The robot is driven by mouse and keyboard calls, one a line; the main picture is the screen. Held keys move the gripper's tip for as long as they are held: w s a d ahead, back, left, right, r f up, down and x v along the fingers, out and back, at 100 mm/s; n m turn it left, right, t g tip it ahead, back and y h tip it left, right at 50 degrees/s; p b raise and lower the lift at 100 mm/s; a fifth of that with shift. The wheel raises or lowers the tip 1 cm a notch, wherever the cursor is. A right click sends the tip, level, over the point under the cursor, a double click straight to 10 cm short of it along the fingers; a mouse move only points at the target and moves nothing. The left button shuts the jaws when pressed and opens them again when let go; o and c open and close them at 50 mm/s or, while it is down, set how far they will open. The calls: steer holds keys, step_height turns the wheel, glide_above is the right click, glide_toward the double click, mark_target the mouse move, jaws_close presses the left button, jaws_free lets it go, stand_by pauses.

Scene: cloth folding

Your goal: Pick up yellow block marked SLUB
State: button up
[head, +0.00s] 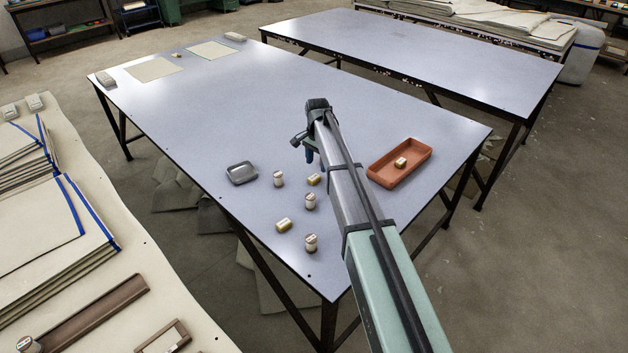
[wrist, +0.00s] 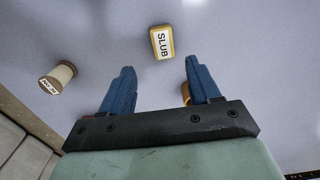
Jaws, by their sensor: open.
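The yellow block marked SLUB (wrist: 162,42) lies on the table in the wrist view, label up, ahead of my gripper (wrist: 160,66). It sits just beyond the fingertips, roughly centred between them, and is not touched. My gripper's blue fingers are apart with nothing between them. In the head view my gripper (head: 309,155) is over the table, partly hidden by my arm. Two yellow blocks show there, one (head: 314,180) close to the gripper and one (head: 284,225) nearer the front edge. Their labels are too small to read in that view.
Thread spools (head: 278,179) stand near the blocks; one spool (wrist: 58,82) shows left in the wrist view. A grey dish (head: 242,173) lies left. An orange tray (head: 399,175) holding a small item is right. The table (head: 215,110) is clear in its middle.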

mark_target(316, 176)
steer(key=shift+w+a+f, duration=0.1)
steer(key=shift+w+f, duration=0.05)
steer(key=shift+f, duration=1.45)
steer(key=shift+w+a+f, duration=0.1)
steer(key=shift+f, duration=1.5)
steer(key=shift+c, duration=0.2)
steer(key=c, duration=1.1)
steer(key=shift+r, duration=0.1)
